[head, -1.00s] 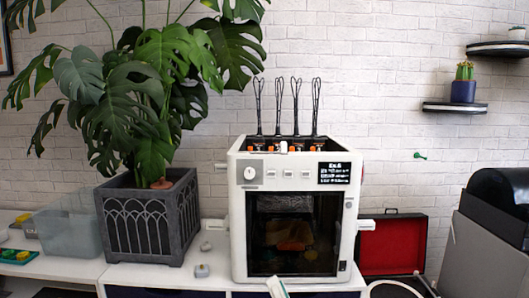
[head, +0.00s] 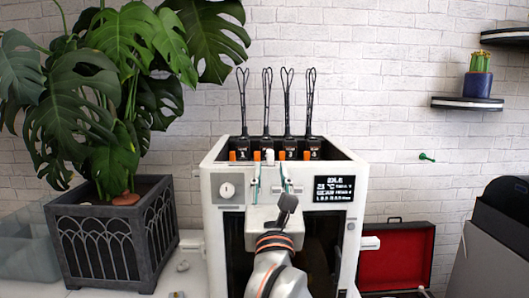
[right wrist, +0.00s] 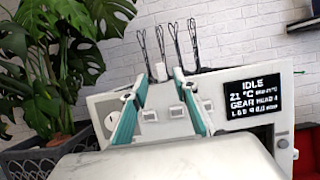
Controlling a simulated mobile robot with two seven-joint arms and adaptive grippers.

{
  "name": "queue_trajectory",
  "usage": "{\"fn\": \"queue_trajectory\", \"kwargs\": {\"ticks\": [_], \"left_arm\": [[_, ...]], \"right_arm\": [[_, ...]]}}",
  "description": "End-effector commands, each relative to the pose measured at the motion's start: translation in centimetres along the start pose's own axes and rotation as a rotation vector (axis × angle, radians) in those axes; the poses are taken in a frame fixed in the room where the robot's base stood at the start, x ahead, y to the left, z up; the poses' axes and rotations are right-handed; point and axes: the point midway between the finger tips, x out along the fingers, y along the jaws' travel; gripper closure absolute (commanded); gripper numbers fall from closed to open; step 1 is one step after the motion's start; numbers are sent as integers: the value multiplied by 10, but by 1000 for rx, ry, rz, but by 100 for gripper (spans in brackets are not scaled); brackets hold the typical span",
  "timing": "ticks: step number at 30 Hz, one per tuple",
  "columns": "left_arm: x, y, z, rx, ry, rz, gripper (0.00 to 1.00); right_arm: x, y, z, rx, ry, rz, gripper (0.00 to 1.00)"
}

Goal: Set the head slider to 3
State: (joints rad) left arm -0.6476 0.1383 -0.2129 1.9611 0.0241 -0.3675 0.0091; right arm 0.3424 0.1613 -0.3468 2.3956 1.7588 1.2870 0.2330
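The white printer (head: 355,215) stands on the bench, with several black loop-topped heads numbered 1 to 4 along its top. The head slider is a small white block (head: 270,157) near head 2, between orange tabs. It also shows in the right wrist view (right wrist: 161,72). My right gripper (head: 271,178) is in front of the printer's upper front. It is open, its teal-padded fingers on either side of the slider in the picture; contact cannot be told. In the right wrist view its fingertips (right wrist: 160,78) show a gap. My left gripper is out of view.
A dial (head: 227,190) and small buttons are on the printer's front panel. The screen (head: 326,189) reads IDLE. A potted plant (head: 115,235) stands at left, its leaves near the printer. An open red-lined case (head: 397,257) is at right.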

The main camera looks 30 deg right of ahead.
Motion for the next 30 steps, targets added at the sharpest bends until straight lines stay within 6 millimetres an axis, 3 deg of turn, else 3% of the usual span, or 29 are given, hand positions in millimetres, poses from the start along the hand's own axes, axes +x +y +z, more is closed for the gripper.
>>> {"fn": "queue_trajectory", "kwargs": {"ticks": [13,26,30], "left_arm": [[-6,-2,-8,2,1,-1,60],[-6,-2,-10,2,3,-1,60],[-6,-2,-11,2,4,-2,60]], "right_arm": [[62,-1,1,-5,-3,-3,71],[74,-1,0,-4,-1,-2,71],[73,-1,0,-4,-1,-2,100]]}}
